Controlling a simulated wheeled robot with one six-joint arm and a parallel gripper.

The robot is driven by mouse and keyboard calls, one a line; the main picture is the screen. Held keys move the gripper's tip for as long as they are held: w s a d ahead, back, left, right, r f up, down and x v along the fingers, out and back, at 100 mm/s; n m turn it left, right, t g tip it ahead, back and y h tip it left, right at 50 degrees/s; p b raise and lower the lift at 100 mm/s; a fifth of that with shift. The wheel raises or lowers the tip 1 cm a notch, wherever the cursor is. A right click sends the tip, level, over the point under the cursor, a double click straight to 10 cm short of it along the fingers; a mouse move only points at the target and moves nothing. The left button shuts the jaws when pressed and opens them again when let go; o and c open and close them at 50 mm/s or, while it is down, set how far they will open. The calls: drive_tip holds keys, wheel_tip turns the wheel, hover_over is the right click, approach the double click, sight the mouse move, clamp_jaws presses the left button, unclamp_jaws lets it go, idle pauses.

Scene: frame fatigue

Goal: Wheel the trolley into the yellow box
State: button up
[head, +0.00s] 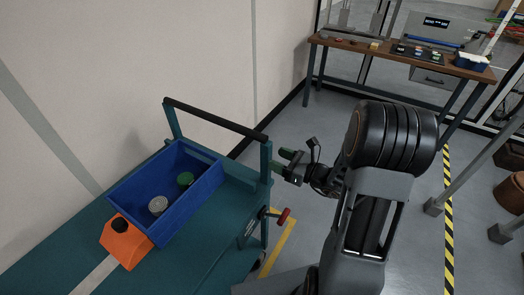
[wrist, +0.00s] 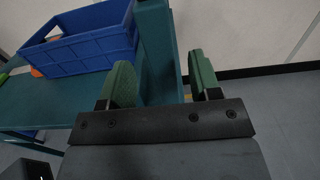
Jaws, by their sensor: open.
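The trolley (head: 215,235) is teal, with a black push bar (head: 215,118) on two teal posts. It stands at the left of the head view. My gripper (head: 286,162) is open beside the right post (head: 266,165). In the wrist view, the green fingertips of my gripper (wrist: 162,75) are apart, and the teal post (wrist: 157,45) shows between them. I cannot tell whether either finger touches it. A yellow floor line (head: 280,245) shows partly behind the trolley's right end; most of any box it belongs to is hidden.
A blue crate (head: 200,213) with a grey and a green item sits on the trolley by an orange block (head: 125,240). A red-tipped lever (head: 283,216) sticks out at the trolley's end. A wall runs close behind. A workbench (head: 400,58) stands at the back; grey floor lies between.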

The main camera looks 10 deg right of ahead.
sight(261, 152)
drive_tip(key=x, duration=0.7)
clamp_jaws()
idle(0.6)
